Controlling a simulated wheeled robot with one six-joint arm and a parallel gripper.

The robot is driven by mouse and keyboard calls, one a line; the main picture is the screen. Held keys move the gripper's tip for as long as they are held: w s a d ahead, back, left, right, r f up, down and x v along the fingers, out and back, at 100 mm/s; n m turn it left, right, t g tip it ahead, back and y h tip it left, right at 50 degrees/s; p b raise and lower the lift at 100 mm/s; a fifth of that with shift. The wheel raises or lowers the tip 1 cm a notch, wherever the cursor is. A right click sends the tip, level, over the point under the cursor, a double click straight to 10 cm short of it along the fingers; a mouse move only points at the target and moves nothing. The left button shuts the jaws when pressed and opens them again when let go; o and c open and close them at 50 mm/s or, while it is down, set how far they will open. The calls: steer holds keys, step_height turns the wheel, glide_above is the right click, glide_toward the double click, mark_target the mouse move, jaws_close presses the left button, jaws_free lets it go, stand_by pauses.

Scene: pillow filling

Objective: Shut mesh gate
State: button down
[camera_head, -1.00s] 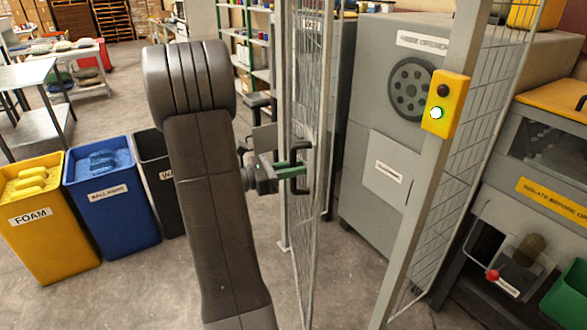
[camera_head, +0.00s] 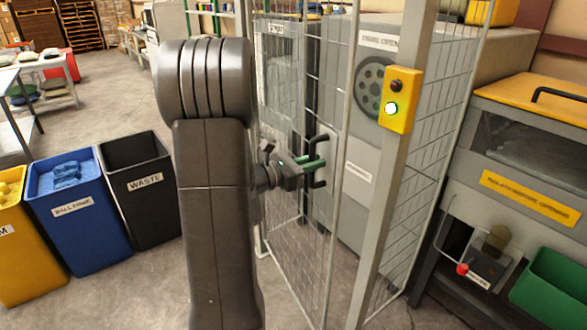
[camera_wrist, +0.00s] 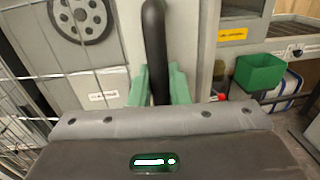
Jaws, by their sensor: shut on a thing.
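The mesh gate (camera_head: 300,235) is a grey-framed wire panel in the middle of the head view. It stands partly open, with a narrow gap between its free edge and the grey post (camera_head: 385,200). My gripper (camera_head: 314,163) is shut on the gate's dark upright handle (camera_head: 318,181). In the wrist view the green fingers (camera_wrist: 160,85) stand on both sides of the black handle bar (camera_wrist: 154,50). My arm hides part of the gate's hinge side in the head view.
A yellow box (camera_head: 398,100) with a lit button is on the post. A grey machine (camera_head: 357,150) stands behind the gate. Blue (camera_head: 80,215) and black (camera_head: 150,205) bins stand at left. A yellow-topped machine (camera_head: 530,160) and green bin (camera_head: 550,290) are at right.

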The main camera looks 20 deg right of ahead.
steer(key=w+d+b, duration=0.1)
steer(key=d+b, duration=0.1)
steer(key=d, duration=1.1)
steer(key=shift+w+r, duration=0.3)
steer(key=shift+w, duration=0.1)
steer(key=shift+d, duration=0.15)
steer(key=c, duration=1.6)
jaws_free()
steer(key=shift+o, duration=0.8)
steer(key=shift+d+f, duration=0.2)
steer(key=shift+d, duration=0.1)
steer(key=shift+a, duration=0.1)
steer(key=a, duration=0.4)
steer(key=s+a+b, duration=0.1)
steer(key=a, duration=0.4)
steer(key=s+a, duration=0.1)
steer(key=a, duration=0.3)
steer(key=shift+s+a+b, duration=0.15)
steer(key=shift+a+b, duration=0.1)
steer(key=shift+b, duration=0.15)
